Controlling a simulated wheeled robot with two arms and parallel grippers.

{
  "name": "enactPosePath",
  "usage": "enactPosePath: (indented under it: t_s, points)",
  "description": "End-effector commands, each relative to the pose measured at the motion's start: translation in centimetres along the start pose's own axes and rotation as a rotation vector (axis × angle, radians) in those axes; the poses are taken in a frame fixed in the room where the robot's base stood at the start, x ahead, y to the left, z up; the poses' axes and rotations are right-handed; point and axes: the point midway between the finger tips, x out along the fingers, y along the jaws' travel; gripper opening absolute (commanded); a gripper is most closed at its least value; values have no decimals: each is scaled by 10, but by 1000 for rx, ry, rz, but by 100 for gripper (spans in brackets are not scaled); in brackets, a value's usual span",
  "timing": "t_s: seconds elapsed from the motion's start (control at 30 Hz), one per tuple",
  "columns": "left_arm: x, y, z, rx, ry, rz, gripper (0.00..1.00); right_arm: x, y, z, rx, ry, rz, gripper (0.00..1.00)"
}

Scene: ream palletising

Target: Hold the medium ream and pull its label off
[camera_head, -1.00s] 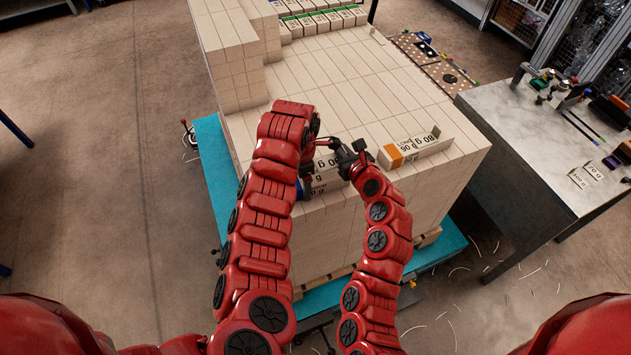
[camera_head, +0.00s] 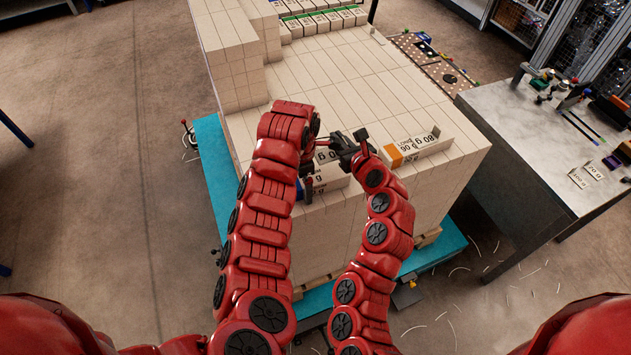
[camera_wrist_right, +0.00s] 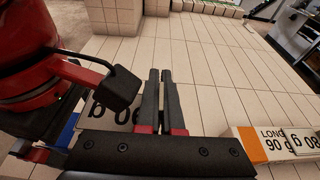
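The medium ream, a pale pack with a blue end (camera_head: 300,189), lies at the near left edge of the stack's top. Its label, reading 90 g (camera_head: 326,156), shows between my arms and upside down in the right wrist view (camera_wrist_right: 100,107). My left gripper (camera_head: 312,168) straddles the ream near its blue end, and appears shut on it; its arm hides part of the ream. My right gripper (camera_head: 340,146) is over the ream's far right side. In the right wrist view its fingers (camera_wrist_right: 160,76) nearly meet at the tips; whether label is between them is unclear.
A ream with an orange end (camera_head: 394,155) and an 80 g piece (camera_head: 428,140) lie right of my right gripper. A taller stack (camera_head: 230,60) rises at back left. A grey workbench (camera_head: 530,130) stands at right.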

Motion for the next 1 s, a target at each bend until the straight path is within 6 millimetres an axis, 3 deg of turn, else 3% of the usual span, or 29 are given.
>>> enactPosePath:
  t_s: [0.27, 0.7, 1.0]
  points:
    - [-6, 0, 0, 0, -1, 1, 100, 0, 0, 0, 0, 0, 0, 0]
    - [-82, 1, 4, -1, -8, 3, 100, 0, 0, 0, 0, 0, 0, 0]
    - [-114, 0, 2, -1, -6, 2, 100, 0, 0, 0, 0, 0, 0, 0]
